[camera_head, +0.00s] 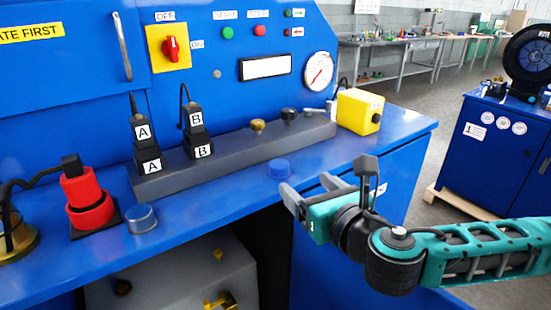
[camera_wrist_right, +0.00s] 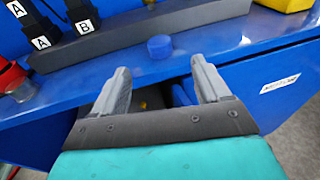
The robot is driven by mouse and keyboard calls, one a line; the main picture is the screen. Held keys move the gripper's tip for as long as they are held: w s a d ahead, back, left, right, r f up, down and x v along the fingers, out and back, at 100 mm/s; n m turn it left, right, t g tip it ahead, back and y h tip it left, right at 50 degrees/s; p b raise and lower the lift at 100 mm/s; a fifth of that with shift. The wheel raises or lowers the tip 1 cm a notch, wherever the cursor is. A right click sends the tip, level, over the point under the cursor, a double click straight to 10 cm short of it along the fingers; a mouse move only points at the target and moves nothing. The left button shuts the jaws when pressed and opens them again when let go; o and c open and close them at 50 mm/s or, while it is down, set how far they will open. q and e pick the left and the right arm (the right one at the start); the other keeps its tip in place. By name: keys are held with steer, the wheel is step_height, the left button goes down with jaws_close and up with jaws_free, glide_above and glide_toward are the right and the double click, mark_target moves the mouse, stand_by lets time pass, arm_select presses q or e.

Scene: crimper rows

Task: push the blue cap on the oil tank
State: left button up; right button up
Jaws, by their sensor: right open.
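The blue cap (camera_head: 279,168) sits on the blue bench top, in front of the long grey block. It also shows in the right wrist view (camera_wrist_right: 160,47), just beyond the gap between my fingertips. My right gripper (camera_head: 308,188) is open and empty, at the bench's front edge, close to the cap and apart from it. Its two grey fingers also show in the right wrist view (camera_wrist_right: 160,68). A short silver cylinder (camera_head: 141,219) stands farther left near the front edge. No part is clearly marked as the oil tank. My left gripper is out of view.
The grey block (camera_head: 235,158) carries connectors A and B and small knobs behind the cap. A red plug (camera_head: 88,197) stands left, a yellow box (camera_head: 359,111) right. A grey housing with yellow fittings (camera_head: 180,275) is below the bench. The bench top around the cap is clear.

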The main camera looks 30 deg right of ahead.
mark_target(278, 162)
steer(key=w, duration=0.4)
steer(key=w+f, duration=0.1)
steer(key=w, duration=0.3)
steer(key=w+f, duration=0.1)
steer(key=w, duration=0.3)
steer(key=shift+w+d+p, duration=0.25)
steer(key=shift+w+p, duration=0.05)
steer(key=c, duration=1)
steer(key=shift+r, duration=0.15)
steer(key=shift+c, duration=0.2)
